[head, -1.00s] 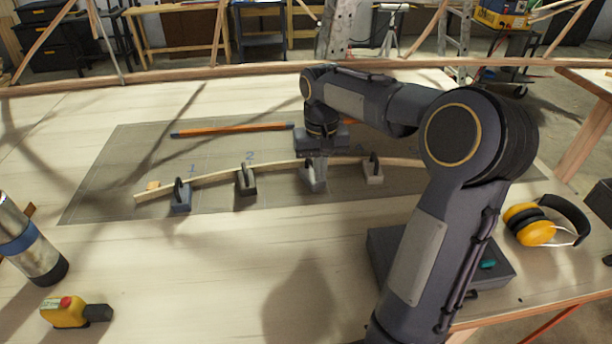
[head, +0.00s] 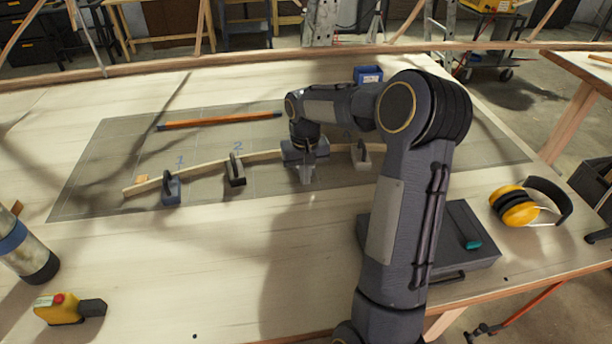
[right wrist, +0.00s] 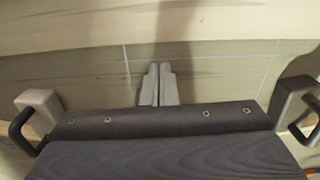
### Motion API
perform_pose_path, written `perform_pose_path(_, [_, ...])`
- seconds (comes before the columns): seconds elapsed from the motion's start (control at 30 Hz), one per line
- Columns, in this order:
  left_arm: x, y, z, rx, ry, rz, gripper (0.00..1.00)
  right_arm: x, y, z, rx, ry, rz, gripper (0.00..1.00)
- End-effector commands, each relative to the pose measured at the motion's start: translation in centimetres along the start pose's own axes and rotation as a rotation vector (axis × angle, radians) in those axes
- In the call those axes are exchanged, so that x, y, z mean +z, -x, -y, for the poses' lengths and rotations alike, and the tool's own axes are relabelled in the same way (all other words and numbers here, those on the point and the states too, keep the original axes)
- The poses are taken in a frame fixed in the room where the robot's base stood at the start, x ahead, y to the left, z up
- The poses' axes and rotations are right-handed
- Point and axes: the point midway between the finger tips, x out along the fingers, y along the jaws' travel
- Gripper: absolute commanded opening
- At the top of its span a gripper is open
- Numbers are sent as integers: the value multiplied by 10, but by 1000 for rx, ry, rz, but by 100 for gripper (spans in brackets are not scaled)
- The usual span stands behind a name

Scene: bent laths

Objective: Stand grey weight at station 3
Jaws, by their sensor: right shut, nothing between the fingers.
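My right gripper (head: 306,178) is shut and empty, pointing down over the mat (head: 90,190), right of the mark 2. In the right wrist view its closed fingers (right wrist: 158,85) are side by side. A pale weight (head: 363,160) with a dark handle stands at the lath to the right of the gripper. A dark weight (head: 236,176) stands at mark 2 and a blue weight (head: 171,192) at mark 1. The gripper covers the place between the dark and pale weights; I cannot tell whether a grey weight is behind it. My left gripper is out of view.
The bent lath (head: 205,163) runs along the weights. An orange-brown rod (head: 220,121) lies at the mat's back. Ear defenders (head: 520,207), a dark case (head: 470,225), a yellow tape measure (head: 62,309) and a metal flask (head: 22,248) surround it. The front middle table is clear.

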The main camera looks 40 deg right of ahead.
Motion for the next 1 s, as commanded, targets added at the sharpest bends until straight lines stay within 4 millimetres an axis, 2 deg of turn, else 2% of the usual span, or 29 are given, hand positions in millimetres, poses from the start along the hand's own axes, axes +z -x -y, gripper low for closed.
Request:
perform_pose_path(0.17, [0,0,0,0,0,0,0,0,0,0,0,0,1,0])
perform_pose_path(0.4, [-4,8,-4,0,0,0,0,-19,1,1,0,1,0,0])
perform_pose_path(0.7, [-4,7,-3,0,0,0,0,-18,1,0,0,0,-1,0])
perform_pose_path(0.83, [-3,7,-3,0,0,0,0,-18,14,0,0,0,-3,0])
perform_pose_path(1.0, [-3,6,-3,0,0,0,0,-19,44,0,0,0,-5,0])
